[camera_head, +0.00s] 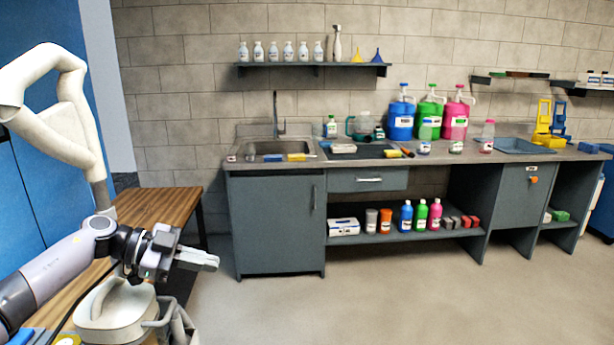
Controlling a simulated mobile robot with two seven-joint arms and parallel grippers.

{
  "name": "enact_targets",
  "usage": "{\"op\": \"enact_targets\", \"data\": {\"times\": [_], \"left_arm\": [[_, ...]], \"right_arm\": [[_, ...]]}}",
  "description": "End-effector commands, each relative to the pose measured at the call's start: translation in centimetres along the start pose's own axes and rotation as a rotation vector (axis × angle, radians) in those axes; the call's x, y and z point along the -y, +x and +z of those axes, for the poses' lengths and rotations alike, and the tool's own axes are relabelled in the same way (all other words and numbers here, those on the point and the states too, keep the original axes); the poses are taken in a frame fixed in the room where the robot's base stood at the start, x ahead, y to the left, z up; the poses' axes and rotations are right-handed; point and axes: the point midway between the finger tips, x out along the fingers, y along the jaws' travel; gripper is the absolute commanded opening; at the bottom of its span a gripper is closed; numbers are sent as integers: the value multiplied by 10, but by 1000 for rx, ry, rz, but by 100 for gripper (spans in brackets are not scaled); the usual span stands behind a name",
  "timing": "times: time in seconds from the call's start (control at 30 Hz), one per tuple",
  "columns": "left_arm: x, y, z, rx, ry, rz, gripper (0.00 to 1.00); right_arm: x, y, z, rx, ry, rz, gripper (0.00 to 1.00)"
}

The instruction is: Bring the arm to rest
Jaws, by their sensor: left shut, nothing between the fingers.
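My left gripper (208,261) is at the lower left of the head view, on the arm that comes in from the left edge. Its fingers are together with nothing between them and point to the right. It hangs in the air in front of the wooden table (158,207), above and beside a cream-coloured lidded container (118,308). I cannot tell whether the gripper touches that container. My right gripper is not in view.
A grey counter (270,222) with a sink (268,148) runs along the back wall, holding coloured jugs (431,115), bottles and a blue tray (522,146). A wall shelf (312,66) holds white bottles. The grey floor (400,290) in front is clear.

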Motion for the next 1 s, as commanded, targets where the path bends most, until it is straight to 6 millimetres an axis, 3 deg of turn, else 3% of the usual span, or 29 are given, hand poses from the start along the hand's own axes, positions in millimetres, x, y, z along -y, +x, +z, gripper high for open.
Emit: {"op": "enact_targets", "data": {"times": [0.03,0.2,0.4,0.57,0.77,0.87,1.0], "left_arm": [[-6,24,-4,-58,25,-45,0],[-14,76,-22,-205,68,-259,0],[-27,104,-35,-294,9,-553,0],[-41,103,-28,-272,-111,-784,0],[-75,86,3,-129,-330,-1011,0],[-102,74,25,-15,-457,-1084,0],[-152,55,55,178,-640,-1130,0]], "right_arm": [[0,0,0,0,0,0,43],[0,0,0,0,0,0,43],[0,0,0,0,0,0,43],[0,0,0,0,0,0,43],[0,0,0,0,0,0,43],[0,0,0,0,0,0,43],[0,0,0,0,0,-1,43]]}}
